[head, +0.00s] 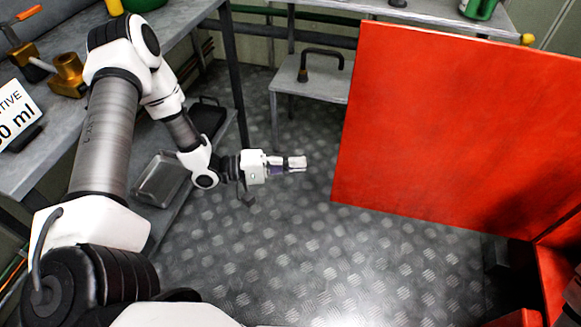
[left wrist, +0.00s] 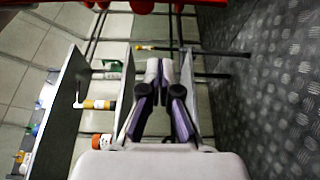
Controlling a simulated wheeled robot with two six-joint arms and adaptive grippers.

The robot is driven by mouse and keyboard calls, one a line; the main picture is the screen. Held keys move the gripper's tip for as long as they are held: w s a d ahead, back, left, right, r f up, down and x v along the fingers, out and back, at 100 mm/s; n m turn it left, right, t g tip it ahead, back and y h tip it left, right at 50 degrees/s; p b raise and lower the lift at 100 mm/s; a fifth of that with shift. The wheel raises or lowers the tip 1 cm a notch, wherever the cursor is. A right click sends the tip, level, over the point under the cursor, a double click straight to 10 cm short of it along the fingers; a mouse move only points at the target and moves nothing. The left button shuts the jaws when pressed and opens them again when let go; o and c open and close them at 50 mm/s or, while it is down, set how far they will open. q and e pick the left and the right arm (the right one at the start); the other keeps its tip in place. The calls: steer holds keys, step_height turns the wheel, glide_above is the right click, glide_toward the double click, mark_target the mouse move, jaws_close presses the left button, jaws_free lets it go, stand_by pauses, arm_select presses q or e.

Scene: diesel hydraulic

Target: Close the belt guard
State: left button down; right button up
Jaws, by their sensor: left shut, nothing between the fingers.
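The belt guard (head: 440,130) is a large flat red panel on the right of the head view. It stands swung out over the floor, and its right edge meets more red structure (head: 554,285) at the lower right. My left gripper (head: 303,163) is left of the panel's left edge with a small gap in the picture, apart from it. Its fingers are shut with nothing between them; they also show closed together in the left wrist view (left wrist: 165,72). The guard cannot be made out in the left wrist view. My right gripper is not in view.
A grey workbench (head: 180,22) with brass parts (head: 68,72) and a sign (head: 17,112) stands at the left. A metal tray (head: 160,178) sits on its lower shelf. A low grey stand (head: 318,78) with a black handle is behind. The patterned metal floor (head: 320,255) is clear.

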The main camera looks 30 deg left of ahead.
arm_select(q)
steer(key=w+d+b, duration=0.1)
steer(key=d+b, duration=0.2)
steer(key=d, duration=0.4)
steer(key=shift+d, duration=0.35)
